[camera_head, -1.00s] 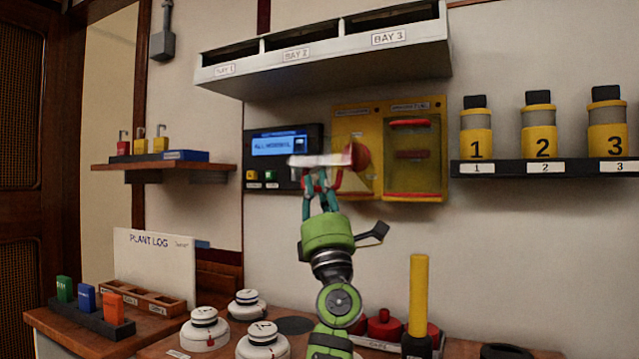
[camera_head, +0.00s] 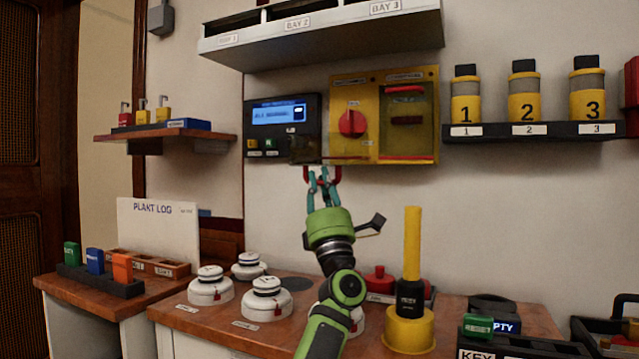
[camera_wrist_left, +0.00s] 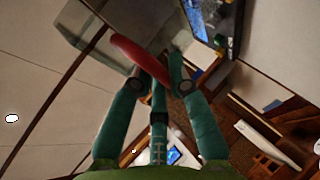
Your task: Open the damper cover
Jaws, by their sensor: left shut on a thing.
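A yellow panel (camera_head: 372,78) on the wall carries a red knob (camera_head: 352,122) on its left half. Its right half has a see-through cover with a red bar on top. My left gripper (camera_head: 322,176) is just below the panel's lower left corner, shut on a red handle. In the left wrist view the red handle (camera_wrist_left: 140,58) lies between the teal fingers, and a see-through plate, apparently the damper cover (camera_wrist_left: 92,32), adjoins it. The red knob's front is uncovered. The cover's hinge and exact angle are unclear in the head view. My right gripper is not in view.
A display box (camera_head: 283,118) adjoins the panel's left side. A shelf of numbered canisters (camera_head: 540,130) is to the right, and a bay rack (camera_head: 322,38) is above. White round devices (camera_head: 210,287) and a yellow post (camera_head: 412,245) stand on the bench below.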

